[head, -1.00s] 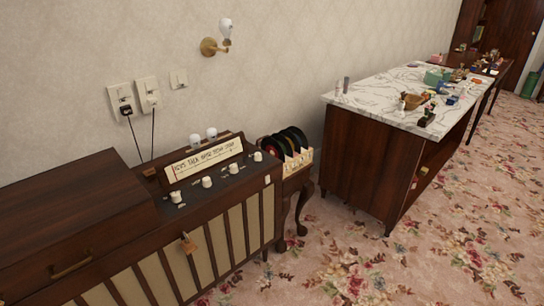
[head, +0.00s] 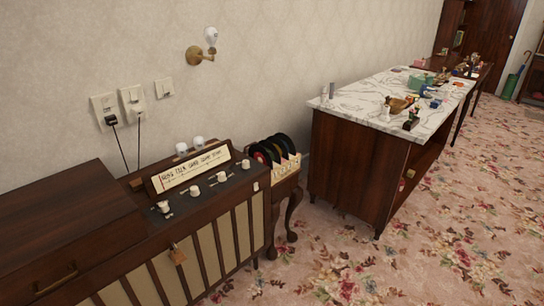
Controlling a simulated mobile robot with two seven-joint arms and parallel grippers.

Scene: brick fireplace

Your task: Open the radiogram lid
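The radiogram (head: 232,226) stands at the lower left against the wall, a dark wood cabinet with pale slatted cloth panels. Its lid (head: 62,222) at the left is down, a flat dark wood top. A brass handle (head: 56,283) sits on the front below the lid. The control deck to the right of the lid has a slanted dial panel (head: 191,170) and several white knobs. A small tag or padlock-like piece (head: 178,255) hangs on the front. Neither of my grippers is in view.
A record rack (head: 278,160) on a curved-leg stand is right of the radiogram. A marble-topped cabinet (head: 352,104) with small objects stands beyond it. Two plugs with cords (head: 112,120) hang from wall sockets. Patterned carpet (head: 420,250) is clear at the lower right.

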